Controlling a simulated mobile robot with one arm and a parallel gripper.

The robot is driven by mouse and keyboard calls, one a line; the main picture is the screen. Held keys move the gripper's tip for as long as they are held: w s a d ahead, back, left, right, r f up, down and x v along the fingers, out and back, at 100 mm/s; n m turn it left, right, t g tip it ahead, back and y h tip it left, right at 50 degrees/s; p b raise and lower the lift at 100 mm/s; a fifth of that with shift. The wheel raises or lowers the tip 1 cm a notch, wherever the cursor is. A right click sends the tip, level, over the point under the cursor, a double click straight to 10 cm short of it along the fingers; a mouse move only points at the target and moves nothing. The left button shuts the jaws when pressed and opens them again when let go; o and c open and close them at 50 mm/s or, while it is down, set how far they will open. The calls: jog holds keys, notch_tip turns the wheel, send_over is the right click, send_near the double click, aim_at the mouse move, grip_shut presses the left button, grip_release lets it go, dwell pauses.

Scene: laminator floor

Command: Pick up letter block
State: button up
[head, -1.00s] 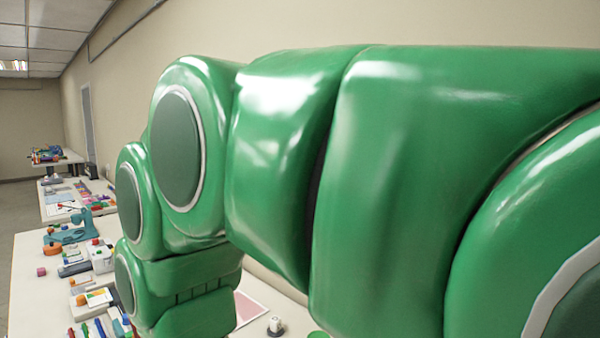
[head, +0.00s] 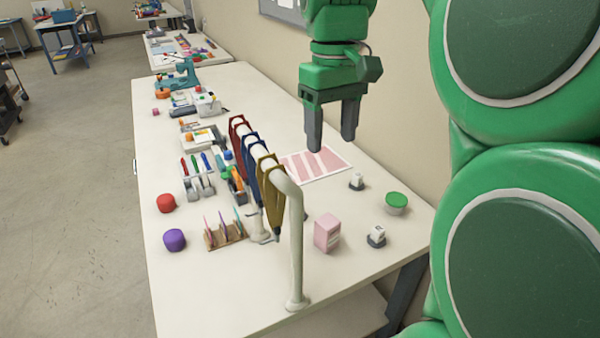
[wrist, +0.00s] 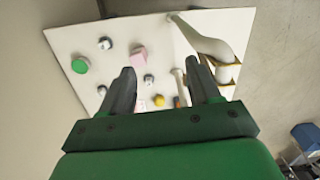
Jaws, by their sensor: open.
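My gripper (head: 332,136) hangs open and empty above the far right part of the table, over a pink-and-white sheet. In the wrist view its two dark fingers (wrist: 161,78) are apart with nothing between them. Small white blocks on dark bases stand on the table: one (head: 357,180) near the back edge and one (head: 377,236) closer to the front right. Small white-and-dark items also show in the wrist view, one (wrist: 105,43) near the green lid. Any letters are too small to read, so I cannot tell which is the letter block.
A rack (head: 296,240) with red, blue and yellow hanging pieces stands mid-table. A pink box (head: 327,232), a green-lidded tub (head: 396,203), a red pot (head: 166,203) and a purple pot (head: 174,240) stand around it. Tools crowd the left side. A wall runs behind.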

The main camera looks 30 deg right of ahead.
jog(key=w+d, duration=0.5)
jog(key=d, duration=0.6)
send_over(379, 228)
jog(key=shift+t, duration=0.4)
notch_tip(379, 228, down, 34)
jog(key=shift+f, duration=4.15)
jog(key=shift+c, duration=0.4)
grip_shut()
